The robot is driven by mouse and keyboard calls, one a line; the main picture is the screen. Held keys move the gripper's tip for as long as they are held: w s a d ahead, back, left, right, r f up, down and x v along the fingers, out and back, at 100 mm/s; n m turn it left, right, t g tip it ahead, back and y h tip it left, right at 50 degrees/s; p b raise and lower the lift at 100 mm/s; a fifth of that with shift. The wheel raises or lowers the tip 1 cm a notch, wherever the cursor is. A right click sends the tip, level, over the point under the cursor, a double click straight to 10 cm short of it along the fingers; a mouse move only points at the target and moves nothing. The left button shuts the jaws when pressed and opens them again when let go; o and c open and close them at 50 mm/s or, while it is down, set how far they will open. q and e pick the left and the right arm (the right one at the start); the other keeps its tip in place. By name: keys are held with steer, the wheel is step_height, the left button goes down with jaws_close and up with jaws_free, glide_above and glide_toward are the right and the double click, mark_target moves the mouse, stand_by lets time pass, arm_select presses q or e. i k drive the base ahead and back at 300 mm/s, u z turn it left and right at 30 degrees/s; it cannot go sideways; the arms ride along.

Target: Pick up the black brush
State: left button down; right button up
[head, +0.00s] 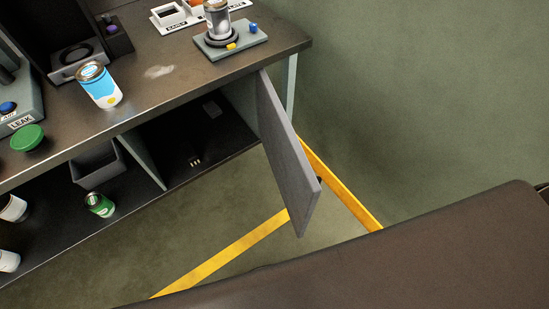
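I cannot make out a black brush for certain in the head view. The open compartment under the bench (230,78) is dark inside. The compartment's grey door (286,155) stands swung open toward me. Neither of my grippers is in view.
On the bench stand a blue-and-white can (99,85), a silver can (217,17) on a grey device, and a green round piece (27,138). Below are a grey bin (98,166) and a green can (99,204). A dark brown surface (400,260) fills the lower right.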

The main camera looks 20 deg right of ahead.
mark_target(188, 150)
steer(key=u, duration=2.05)
steer(key=k, duration=1.65)
steer(key=z, duration=1.5)
steer(key=i, duration=1)
steer(key=u, duration=0.1)
